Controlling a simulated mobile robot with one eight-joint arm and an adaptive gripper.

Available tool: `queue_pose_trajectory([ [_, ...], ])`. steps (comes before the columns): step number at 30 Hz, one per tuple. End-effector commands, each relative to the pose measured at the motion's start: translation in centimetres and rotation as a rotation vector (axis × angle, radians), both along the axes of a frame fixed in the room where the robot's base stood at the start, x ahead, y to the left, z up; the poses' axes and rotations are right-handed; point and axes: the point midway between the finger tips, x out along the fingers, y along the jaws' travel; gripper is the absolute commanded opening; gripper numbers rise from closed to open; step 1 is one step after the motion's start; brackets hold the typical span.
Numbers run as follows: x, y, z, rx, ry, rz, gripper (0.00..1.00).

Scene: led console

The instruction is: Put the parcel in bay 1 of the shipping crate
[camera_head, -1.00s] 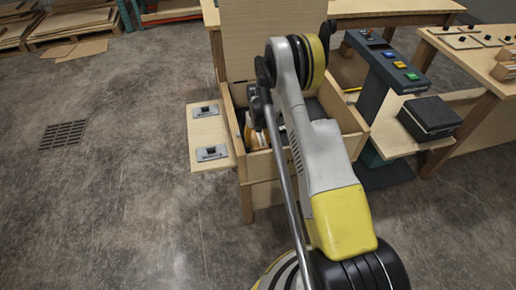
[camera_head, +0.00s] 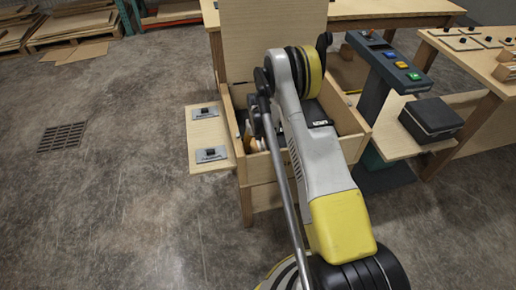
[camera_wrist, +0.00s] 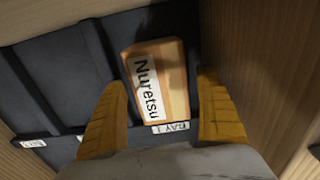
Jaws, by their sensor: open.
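The parcel (camera_wrist: 172,82) is a small tan box with a white label reading "Nuretsu". In the wrist view it sits in the right-hand bay of a dark divided insert, above a tag (camera_wrist: 170,127) that appears to read "BAY 1". The shipping crate (camera_head: 228,125) is a pale wooden box with a raised lid. My gripper (camera_wrist: 161,82) is open, its two yellow fingers on either side of the parcel's near end, with visible gaps.
Dark dividers (camera_wrist: 100,50) separate the bays, and a wooden wall (camera_wrist: 265,60) stands close on the right. A panel with two switches (camera_head: 207,135) adjoins the crate's left. A button console (camera_head: 390,62) and a dark box (camera_head: 431,118) stand right.

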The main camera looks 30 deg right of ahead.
Motion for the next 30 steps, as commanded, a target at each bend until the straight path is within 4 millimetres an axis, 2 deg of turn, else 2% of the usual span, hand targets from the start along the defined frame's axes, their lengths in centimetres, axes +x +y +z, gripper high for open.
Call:
queue_pose_trajectory([
  [5,0.0,0.0,2.0,0.0,0.0,0.0,0.84],
  [15,0.0,0.0,9.6,0.0,0.0,0.0,0.84],
  [25,0.1,0.4,13.7,-0.003,-0.011,0.006,0.84],
  [28,0.0,1.4,17.2,-0.011,-0.039,0.021,0.84],
  [30,-0.4,2.6,21.0,-0.02,-0.073,0.037,0.84],
])
